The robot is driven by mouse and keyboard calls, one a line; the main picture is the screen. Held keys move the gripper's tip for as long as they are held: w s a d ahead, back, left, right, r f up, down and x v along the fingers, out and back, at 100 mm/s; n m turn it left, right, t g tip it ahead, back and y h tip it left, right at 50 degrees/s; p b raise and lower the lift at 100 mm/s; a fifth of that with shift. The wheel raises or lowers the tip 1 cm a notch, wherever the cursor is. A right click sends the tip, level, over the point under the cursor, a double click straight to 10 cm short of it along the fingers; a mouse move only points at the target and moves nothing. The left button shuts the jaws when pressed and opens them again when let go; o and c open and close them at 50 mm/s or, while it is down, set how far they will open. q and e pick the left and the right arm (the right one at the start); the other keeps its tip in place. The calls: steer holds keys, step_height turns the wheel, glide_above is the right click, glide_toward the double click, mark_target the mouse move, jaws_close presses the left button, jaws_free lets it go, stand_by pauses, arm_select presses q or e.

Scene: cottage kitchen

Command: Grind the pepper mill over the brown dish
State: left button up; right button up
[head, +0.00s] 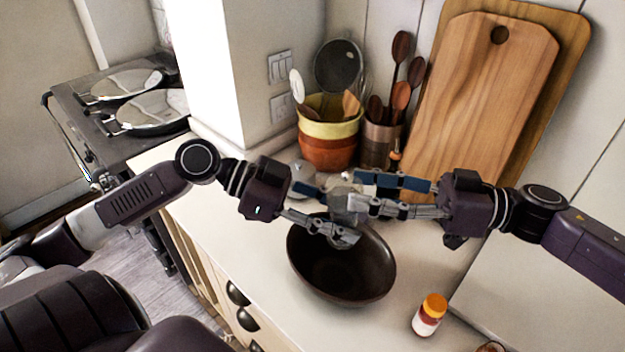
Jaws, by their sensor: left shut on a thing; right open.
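The brown dish (342,275) is a dark round bowl on the light counter. A greyish pepper mill (338,204) is above the dish's far rim, partly hidden by fingers. My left gripper (339,214) comes in from the left and is shut on the mill, with its lower finger over the dish. My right gripper (357,192) comes in from the right and is open around the mill's upper part; I cannot tell whether its fingers touch it. The inside of the dish looks dark and empty.
A yellow and terracotta utensil pot (328,148), a metal utensil holder (376,150) and wooden cutting boards (480,95) stand along the wall behind. A small jar with an orange lid (429,315) stands right of the dish. The counter left of the dish is clear.

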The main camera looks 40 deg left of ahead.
steer(key=x, duration=0.9)
steer(key=shift+c, duration=0.7)
steer(key=c, duration=1.1)
steer(key=shift+w, duration=0.1)
